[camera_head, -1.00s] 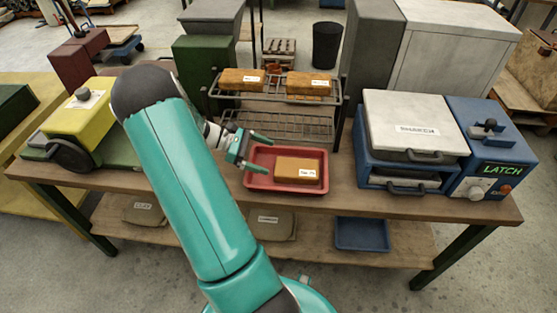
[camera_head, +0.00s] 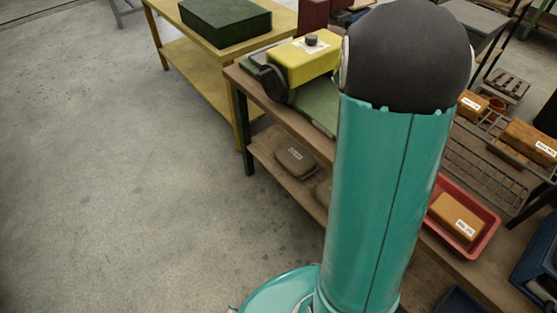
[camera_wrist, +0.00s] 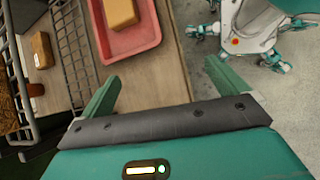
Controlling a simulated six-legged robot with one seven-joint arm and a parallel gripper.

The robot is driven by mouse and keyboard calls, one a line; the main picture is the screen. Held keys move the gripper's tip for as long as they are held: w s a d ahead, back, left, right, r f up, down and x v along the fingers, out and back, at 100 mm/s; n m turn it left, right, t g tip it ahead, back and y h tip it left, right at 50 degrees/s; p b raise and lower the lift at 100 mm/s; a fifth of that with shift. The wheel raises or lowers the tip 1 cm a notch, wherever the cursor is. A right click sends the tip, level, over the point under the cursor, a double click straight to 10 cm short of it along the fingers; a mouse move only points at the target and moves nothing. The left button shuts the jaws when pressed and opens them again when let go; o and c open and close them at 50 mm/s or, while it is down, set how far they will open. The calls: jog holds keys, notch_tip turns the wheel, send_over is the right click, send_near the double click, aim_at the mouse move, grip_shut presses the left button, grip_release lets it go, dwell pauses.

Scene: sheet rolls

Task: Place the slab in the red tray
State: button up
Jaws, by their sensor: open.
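An orange-brown slab (camera_head: 457,216) with a white label lies flat inside the red tray (camera_head: 484,238) on the workbench. The arm covers part of the tray's left side in the head view. In the wrist view the slab (camera_wrist: 121,13) and the tray (camera_wrist: 144,40) show at the top, cut off by the frame edge. My gripper (camera_wrist: 165,86) is open and empty, its fingers wide apart over the wooden bench top near the tray. The arm hides the gripper in the head view.
Other labelled slabs (camera_head: 528,141) sit on a wire rack (camera_head: 480,160) behind the tray. A yellow machine (camera_head: 303,62) stands at the bench's left end. A blue unit (camera_head: 540,262) is at the right edge. The floor (camera_head: 130,180) to the left is clear.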

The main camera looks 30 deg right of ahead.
jog(key=a+r+t+y, duration=0.1)
jog(key=a+r+t, duration=0.3)
jog(key=a, duration=0.6)
jog(key=s+a+r+t+y, duration=0.1)
jog(key=a+r+t, duration=0.3)
jog(key=a, duration=0.6)
jog(key=a+r+m+t+y, duration=0.1)
jog(key=a+r+t, duration=0.3)
jog(key=a, duration=0.6)
jog(key=shift+s+a+r, duration=0.3)
jog(key=shift+s+r, duration=0.05)
jog(key=shift+r, duration=0.15)
